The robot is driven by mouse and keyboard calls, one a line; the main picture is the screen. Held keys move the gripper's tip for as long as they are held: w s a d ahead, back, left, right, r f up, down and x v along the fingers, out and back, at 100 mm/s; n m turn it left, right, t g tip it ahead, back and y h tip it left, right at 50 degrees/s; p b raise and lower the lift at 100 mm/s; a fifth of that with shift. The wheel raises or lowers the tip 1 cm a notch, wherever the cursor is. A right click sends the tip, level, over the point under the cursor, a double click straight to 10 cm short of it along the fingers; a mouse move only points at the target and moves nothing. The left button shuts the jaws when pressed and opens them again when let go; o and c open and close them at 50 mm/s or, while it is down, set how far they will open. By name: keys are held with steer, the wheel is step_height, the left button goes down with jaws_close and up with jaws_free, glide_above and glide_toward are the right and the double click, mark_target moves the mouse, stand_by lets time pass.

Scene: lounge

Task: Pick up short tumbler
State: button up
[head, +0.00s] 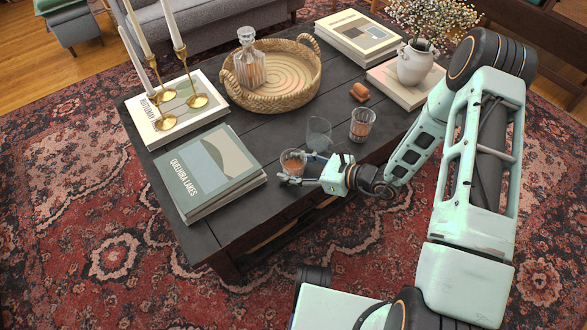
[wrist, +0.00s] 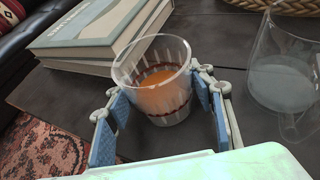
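A short clear tumbler (head: 292,161) with an amber drink stands upright near the front edge of the dark wooden table (head: 335,85). In the wrist view the tumbler (wrist: 152,90) has faint vertical stripes and sits between the blue pads of my gripper (wrist: 160,98). In the head view my gripper (head: 297,168) reaches in from the right, with a finger on each side of the glass. The fingers are spread. The right pad is close to the glass, and a gap shows low on the left; contact is unclear. Part of the tumbler's base is hard to make out.
Close on the right are a clear glass (head: 319,134) and a ribbed glass (head: 363,124). Books (head: 210,170) lie to the left. Behind are a wicker tray (head: 300,95) with a decanter (head: 248,62), brass candlesticks (head: 197,99) and a flower vase (head: 415,65).

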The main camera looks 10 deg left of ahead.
steer(key=c, duration=0.7)
steer(key=shift+r, duration=0.25)
